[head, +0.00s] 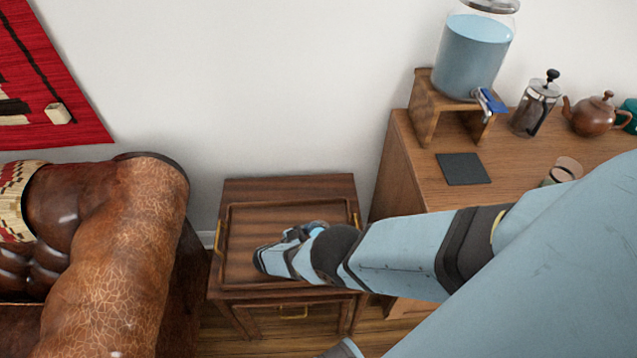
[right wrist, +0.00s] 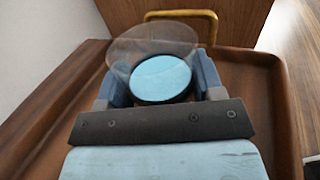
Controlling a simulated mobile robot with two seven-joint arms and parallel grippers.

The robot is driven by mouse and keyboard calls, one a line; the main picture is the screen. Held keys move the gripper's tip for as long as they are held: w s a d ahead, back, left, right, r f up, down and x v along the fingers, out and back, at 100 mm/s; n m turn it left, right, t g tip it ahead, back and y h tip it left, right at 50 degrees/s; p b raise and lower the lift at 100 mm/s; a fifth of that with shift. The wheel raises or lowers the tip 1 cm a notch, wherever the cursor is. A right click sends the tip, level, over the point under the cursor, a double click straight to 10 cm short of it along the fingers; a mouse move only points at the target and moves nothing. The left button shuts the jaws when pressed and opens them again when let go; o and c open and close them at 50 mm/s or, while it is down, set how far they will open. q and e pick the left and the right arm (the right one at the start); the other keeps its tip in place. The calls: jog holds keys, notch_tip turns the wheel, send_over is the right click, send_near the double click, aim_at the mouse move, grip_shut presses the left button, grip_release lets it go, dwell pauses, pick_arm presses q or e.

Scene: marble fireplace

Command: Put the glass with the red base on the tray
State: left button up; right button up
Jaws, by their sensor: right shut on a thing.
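My right gripper (right wrist: 163,84) is shut on a clear glass (right wrist: 135,47), with a finger on each side of it. A light blue round surface shows inside the glass; its base is hidden, so I cannot see a red colour. The wooden tray (head: 318,212) with gold handles lies on a small side table. In the head view my right arm reaches over the tray and hides the held glass. In the right wrist view the tray (right wrist: 255,85) surrounds the glass and gripper; I cannot tell whether the glass touches it. My left gripper is out of view.
A wooden cabinet (head: 400,180) at right holds a drink dispenser (head: 470,55), a dark square mat (head: 463,168), a French press (head: 537,105), a teapot (head: 592,116) and another glass (head: 564,170). A leather armchair (head: 120,220) stands left. The tray's left part is clear.

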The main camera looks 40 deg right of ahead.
jog(key=o, duration=1)
jog(key=shift+o, duration=1.1)
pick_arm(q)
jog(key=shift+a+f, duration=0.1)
pick_arm(e)
jog(key=shift+a, duration=0.3)
jog(key=a, duration=0.2)
jog(key=a+b, duration=0.1)
jog(key=a, duration=0.1)
jog(key=w+a+b, duration=0.1)
jog(key=a, duration=0.1)
jog(key=shift+a, duration=0.1)
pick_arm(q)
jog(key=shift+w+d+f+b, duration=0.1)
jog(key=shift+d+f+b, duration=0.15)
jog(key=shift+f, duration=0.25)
pick_arm(e)
jog(key=shift+a, duration=0.35)
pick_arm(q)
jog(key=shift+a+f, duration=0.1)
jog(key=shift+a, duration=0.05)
pick_arm(e)
jog(key=shift+r, duration=0.1)
